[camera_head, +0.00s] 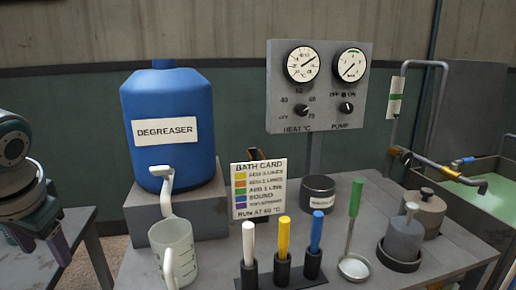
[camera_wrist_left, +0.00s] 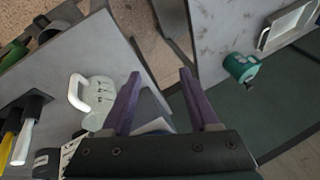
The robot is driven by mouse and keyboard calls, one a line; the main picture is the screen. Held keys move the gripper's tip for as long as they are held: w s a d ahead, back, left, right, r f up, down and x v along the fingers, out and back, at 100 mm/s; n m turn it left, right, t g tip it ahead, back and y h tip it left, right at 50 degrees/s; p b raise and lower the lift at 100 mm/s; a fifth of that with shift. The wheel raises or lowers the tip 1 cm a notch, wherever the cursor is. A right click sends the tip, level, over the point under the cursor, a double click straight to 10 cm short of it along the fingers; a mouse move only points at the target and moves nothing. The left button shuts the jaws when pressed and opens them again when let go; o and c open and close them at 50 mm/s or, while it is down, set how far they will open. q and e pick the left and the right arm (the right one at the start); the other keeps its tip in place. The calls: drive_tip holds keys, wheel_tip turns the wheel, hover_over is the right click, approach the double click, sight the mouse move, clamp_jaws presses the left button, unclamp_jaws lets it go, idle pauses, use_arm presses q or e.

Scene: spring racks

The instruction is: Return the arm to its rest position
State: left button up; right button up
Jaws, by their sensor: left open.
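My left gripper (camera_head: 60,248) is at the left edge of the head view, with the purple finger pointing down beside a small grey table. In the left wrist view its two purple fingers (camera_wrist_left: 160,74) stand apart with nothing held between them. Below the gap are a table edge and the speckled floor. A clear measuring jug (camera_head: 173,252) stands under the tap of the blue degreaser drum (camera_head: 168,112), right of the gripper and apart from it. The jug also shows in the left wrist view (camera_wrist_left: 98,100). My right gripper is in neither view.
On the bench are a bath card (camera_head: 259,190), a black rack (camera_head: 280,274) with white, yellow and blue-handled sticks, and metal pots (camera_head: 402,238). A gauge panel (camera_head: 317,88) stands behind. A sink (camera_head: 490,190) is at the right. A teal object (camera_wrist_left: 240,68) is on another grey surface.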

use_arm(q)
drive_tip(key=s+d+f+m+h, duration=0.1)
drive_tip(key=s+d+f+h, duration=0.1)
drive_tip(key=s+d, duration=0.75)
drive_tip(key=s+d+f+m+h, duration=0.15)
drive_tip(key=s+d, duration=0.45)
drive_tip(key=s, duration=0.7)
wheel_tip(320, 180, up, 39)
drive_tip(key=p, duration=3.8)
drive_tip(key=shift+s+h, duration=0.2)
drive_tip(key=shift+h, duration=0.15)
